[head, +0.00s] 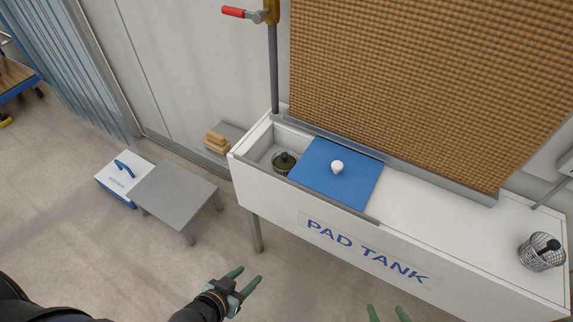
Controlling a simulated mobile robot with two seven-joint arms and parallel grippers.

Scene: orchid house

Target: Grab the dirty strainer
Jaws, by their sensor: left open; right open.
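A round strainer with a dark knob and a murky green-brown body (285,161) sits in the open left end of the white pad tank (300,224); it looks dirty, and its lower part is hidden. A second strainer, a cleaner wire-mesh basket (538,262) with a dark knob, stands on the tank's right end. My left gripper (246,279) is open and empty, in front of the tank and well short of the dirty strainer. My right gripper (387,314) is open at the bottom edge; only its fingertips show.
A blue lid (320,184) with a white knob covers the tank beside the opening. A pipe with a red-handled valve (233,12) rises behind it. A grey low table (175,194) and a white box with a blue handle (112,182) stand left on the floor.

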